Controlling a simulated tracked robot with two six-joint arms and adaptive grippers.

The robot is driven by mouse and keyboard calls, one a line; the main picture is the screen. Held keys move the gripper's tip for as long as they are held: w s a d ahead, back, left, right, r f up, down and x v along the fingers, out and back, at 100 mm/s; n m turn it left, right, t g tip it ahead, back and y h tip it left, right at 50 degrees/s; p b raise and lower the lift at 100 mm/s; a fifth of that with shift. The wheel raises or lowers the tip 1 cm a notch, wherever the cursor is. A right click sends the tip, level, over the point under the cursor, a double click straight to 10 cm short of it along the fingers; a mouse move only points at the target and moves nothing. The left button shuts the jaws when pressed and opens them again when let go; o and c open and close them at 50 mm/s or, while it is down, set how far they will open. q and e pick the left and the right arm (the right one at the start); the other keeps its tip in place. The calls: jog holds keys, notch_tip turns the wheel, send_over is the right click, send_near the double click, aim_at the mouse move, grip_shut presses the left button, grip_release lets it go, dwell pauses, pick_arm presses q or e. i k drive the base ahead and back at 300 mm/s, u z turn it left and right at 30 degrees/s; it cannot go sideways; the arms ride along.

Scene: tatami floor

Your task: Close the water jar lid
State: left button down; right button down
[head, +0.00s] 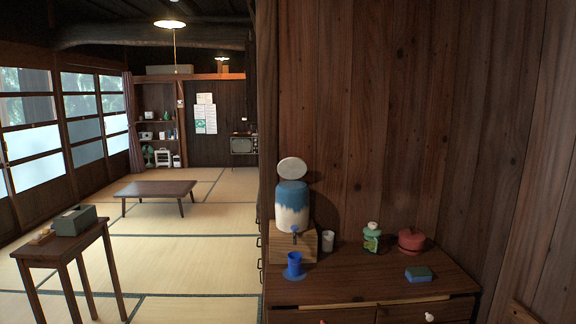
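The water jar (292,207), blue on top and cream below, stands on a wooden block stand on the cabinet at the right. Its pale round lid (292,169) is tilted up above the jar's mouth, so the jar is open. A small blue tap (294,231) is on the jar's lower front. Neither of my grippers is in view.
A blue cup on a dish (293,265) stands in front of the stand (306,246). A wooden wall is behind.

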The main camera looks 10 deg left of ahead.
aim_at(290, 168)
jog(key=k, duration=0.55)
jog(key=u, duration=0.7)
jog(key=i, duration=1.15)
jog(key=u, duration=0.5)
jog(key=i, duration=1.7)
jog(key=z, duration=0.65)
